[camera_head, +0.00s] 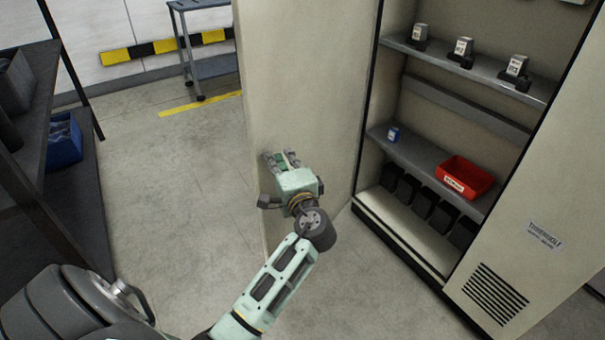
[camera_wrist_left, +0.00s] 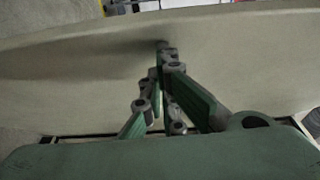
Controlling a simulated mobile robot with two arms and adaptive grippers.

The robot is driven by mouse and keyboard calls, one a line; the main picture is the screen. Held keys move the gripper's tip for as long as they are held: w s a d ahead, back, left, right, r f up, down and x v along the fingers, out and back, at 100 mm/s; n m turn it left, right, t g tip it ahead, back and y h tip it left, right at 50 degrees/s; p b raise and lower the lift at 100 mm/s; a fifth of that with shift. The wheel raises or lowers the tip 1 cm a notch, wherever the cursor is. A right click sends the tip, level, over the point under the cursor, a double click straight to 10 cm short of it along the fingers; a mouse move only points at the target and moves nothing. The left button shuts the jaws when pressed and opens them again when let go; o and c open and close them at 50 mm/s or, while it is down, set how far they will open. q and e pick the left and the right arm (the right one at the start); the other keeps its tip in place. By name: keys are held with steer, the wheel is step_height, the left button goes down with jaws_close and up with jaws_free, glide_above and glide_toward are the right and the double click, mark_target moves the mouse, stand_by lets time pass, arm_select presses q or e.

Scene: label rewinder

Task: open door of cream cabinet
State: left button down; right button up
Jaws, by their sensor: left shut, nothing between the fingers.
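The cream cabinet (camera_head: 515,262) stands at the right in the head view. Its left door (camera_head: 310,85) is swung wide open, and the shelves inside show. My left gripper (camera_head: 281,157) is in front of the door's face, low on the panel. In the left wrist view the fingers (camera_wrist_left: 163,48) are together at the tips, with nothing between them. They point at the door panel (camera_wrist_left: 80,75) and look close to it or touching; I cannot tell which. My right gripper is not in view.
Inside the cabinet, a red bin (camera_head: 466,176) and a small blue item (camera_head: 393,134) sit on the middle shelf. A dark rack (camera_head: 30,150) with a blue bin (camera_head: 64,141) stands at the left. A small grey table (camera_head: 205,68) is behind. The floor between is clear.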

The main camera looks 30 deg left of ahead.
mark_target(250, 146)
arm_select(q)
steer(key=w+a+b, duration=0.1)
steer(key=w+a, duration=0.1)
steer(key=a, duration=1.8)
steer(key=shift+a, duration=0.4)
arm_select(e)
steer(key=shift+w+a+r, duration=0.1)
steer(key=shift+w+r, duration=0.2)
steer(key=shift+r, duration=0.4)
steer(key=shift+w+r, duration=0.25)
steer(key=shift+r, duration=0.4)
arm_select(q)
steer(key=shift+d+f, duration=0.1)
steer(key=shift+f, duration=0.1)
